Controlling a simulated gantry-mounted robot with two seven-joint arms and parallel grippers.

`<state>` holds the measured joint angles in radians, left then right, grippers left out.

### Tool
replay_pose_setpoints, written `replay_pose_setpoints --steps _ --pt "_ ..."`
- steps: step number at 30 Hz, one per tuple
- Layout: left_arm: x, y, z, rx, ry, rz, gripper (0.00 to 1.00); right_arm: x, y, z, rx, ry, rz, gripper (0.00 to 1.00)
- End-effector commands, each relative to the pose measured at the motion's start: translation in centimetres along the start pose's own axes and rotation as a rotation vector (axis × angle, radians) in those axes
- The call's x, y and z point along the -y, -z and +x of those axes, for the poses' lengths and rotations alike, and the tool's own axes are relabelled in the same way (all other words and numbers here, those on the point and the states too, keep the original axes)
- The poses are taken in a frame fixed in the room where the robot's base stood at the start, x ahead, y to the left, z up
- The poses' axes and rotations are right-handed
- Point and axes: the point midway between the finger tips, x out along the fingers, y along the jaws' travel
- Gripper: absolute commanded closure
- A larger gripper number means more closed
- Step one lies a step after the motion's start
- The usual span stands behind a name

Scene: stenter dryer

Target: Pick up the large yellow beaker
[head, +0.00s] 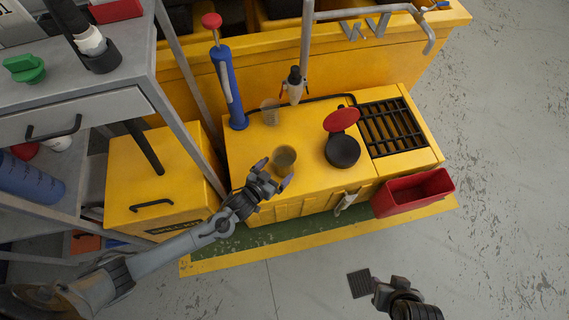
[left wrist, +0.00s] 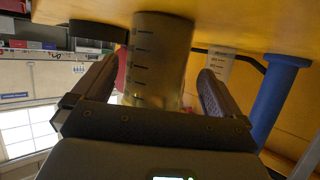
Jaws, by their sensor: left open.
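The large beaker (head: 286,157), see-through with a yellowish tint, stands on the yellow machine top. In the left wrist view the beaker (left wrist: 160,50) shows dark measuring marks and lies between the two fingers. My left gripper (head: 275,175) is open at the beaker's near side, one finger on each side of it. A gap shows beside each finger in the left wrist view, so the beaker is not clamped. A smaller beaker (head: 270,111) stands farther back. My right gripper (head: 381,288) is at the lower right, away from the machine; its jaw opening is unclear.
A blue cylinder with a red knob (head: 229,85) stands left of the beakers. A black round pot with a red lid (head: 342,150) is to the right, beside a black grate (head: 392,127). A red bin (head: 413,193) hangs at the front. A grey shelf (head: 75,95) stands left.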

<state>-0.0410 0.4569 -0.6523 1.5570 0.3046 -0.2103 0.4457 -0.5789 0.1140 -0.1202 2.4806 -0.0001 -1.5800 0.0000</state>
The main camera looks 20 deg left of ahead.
Motion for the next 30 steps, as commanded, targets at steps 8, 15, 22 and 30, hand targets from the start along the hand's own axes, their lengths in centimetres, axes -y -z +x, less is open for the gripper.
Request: replay_pose_setpoints --steps 8,15,22,30 --pt "-0.3 0.4 3.0 -0.002 -0.001 0.002 0.00 0.0 -0.9 2.6 0.002 -0.001 -0.003 0.57" --pt "-0.2 0.6 5.0 0.000 0.001 0.001 0.00 -0.1 -1.4 3.7 0.005 -0.007 -0.010 0.57" --pt "-0.3 0.8 5.1 0.001 0.000 0.000 0.00 -0.1 -1.3 3.7 0.004 -0.008 -0.010 0.57" --pt "-0.3 0.8 5.1 0.000 0.000 0.000 0.35 0.0 -1.3 3.6 0.004 -0.005 -0.006 0.57"
